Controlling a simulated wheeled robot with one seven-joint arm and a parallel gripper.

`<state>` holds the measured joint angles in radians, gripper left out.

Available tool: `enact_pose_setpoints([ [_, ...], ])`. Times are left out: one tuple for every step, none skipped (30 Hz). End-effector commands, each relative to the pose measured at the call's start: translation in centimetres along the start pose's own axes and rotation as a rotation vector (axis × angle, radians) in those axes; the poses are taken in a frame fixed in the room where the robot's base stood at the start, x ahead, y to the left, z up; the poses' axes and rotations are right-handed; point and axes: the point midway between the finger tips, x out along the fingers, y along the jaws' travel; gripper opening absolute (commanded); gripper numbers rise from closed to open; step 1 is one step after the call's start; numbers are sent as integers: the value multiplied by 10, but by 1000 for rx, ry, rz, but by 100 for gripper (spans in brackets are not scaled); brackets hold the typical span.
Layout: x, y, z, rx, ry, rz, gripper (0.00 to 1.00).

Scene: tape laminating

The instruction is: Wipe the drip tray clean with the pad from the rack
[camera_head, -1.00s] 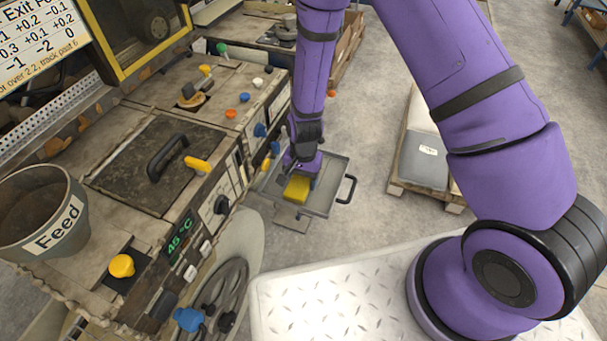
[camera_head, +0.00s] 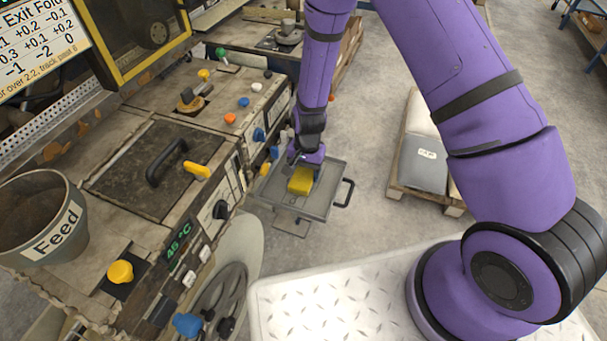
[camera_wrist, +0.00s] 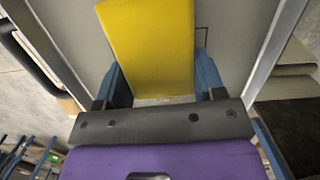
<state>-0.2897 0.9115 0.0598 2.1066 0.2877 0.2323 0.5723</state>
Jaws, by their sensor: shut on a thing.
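The yellow pad (camera_head: 301,181) is between the fingers of my gripper (camera_head: 304,168), over the drip tray. The drip tray (camera_head: 318,205) is a shallow grey metal tray with a dark handle on its right side, beside the machine. In the wrist view the pad (camera_wrist: 148,40) fills the space between the blue fingers of my gripper (camera_wrist: 158,80). The grey tray floor (camera_wrist: 235,30) spreads behind it. I cannot tell whether the pad touches the tray floor. The part of the tray under the pad is hidden.
The machine (camera_head: 140,210), with a black-handled lid, knobs and a Feed hopper (camera_head: 40,215), stands left of the tray. A pallet with a grey sack (camera_head: 424,160) lies to the right. Bare floor lies between tray and pallet.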

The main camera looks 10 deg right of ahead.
Motion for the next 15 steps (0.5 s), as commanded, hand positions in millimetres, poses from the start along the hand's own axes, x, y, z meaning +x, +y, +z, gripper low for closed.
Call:
enact_pose_setpoints([
  [-1,0,-4,2,1,0,25],
  [-1,1,-6,2,1,-1,25],
  [-2,1,-9,2,1,-1,25],
  [-2,1,-12,1,1,-1,25],
  [-3,1,-14,1,1,-1,25],
  [-4,1,-17,1,1,-1,25],
  [-4,1,-19,1,1,-1,25],
  [-4,1,-21,1,1,-1,25],
  [-5,1,-24,1,1,-1,25],
  [-6,2,-26,1,1,-1,25],
  [-6,2,-28,1,1,-1,25],
  [-6,2,-30,1,1,-1,25],
  [-7,2,-31,1,0,-1,25],
  [-7,2,-31,1,0,-1,25],
  [-7,2,-32,1,0,0,25],
])
